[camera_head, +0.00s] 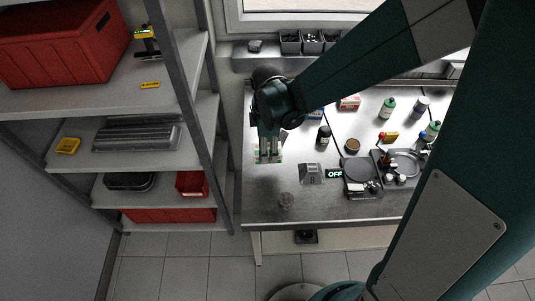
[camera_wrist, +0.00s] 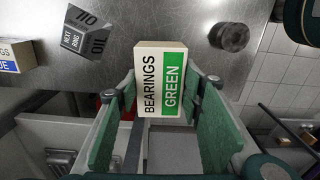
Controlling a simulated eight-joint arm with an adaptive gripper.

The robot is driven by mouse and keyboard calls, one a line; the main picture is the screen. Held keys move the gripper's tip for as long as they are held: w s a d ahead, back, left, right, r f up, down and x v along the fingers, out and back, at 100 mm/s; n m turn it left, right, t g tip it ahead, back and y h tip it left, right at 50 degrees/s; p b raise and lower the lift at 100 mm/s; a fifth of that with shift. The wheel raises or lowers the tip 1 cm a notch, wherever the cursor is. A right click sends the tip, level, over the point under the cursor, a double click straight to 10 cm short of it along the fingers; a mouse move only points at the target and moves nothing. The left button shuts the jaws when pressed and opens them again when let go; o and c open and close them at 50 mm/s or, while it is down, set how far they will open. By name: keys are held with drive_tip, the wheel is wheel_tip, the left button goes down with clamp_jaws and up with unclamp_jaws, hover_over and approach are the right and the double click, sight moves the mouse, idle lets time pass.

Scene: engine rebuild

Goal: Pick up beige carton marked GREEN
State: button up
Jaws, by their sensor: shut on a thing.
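The beige carton marked BEARINGS and GREEN (camera_wrist: 161,70) is between the two green-padded fingers of my gripper (camera_wrist: 163,92) in the wrist view. Its lettered face with the green band points toward the wrist camera. My gripper is shut on it, with one finger on each side. In the head view my gripper (camera_head: 268,154) points down over the left part of the metal bench, and only a little of the carton shows there. I cannot tell whether the carton touches the bench.
A round grey part (camera_head: 286,201) lies near the bench's front edge. A blue-labelled carton (camera_wrist: 10,56) is at the wrist view's left. Shelving (camera_head: 190,95) stands left of the bench.

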drive_tip(key=shift+r, duration=0.6)
idle(0.3)
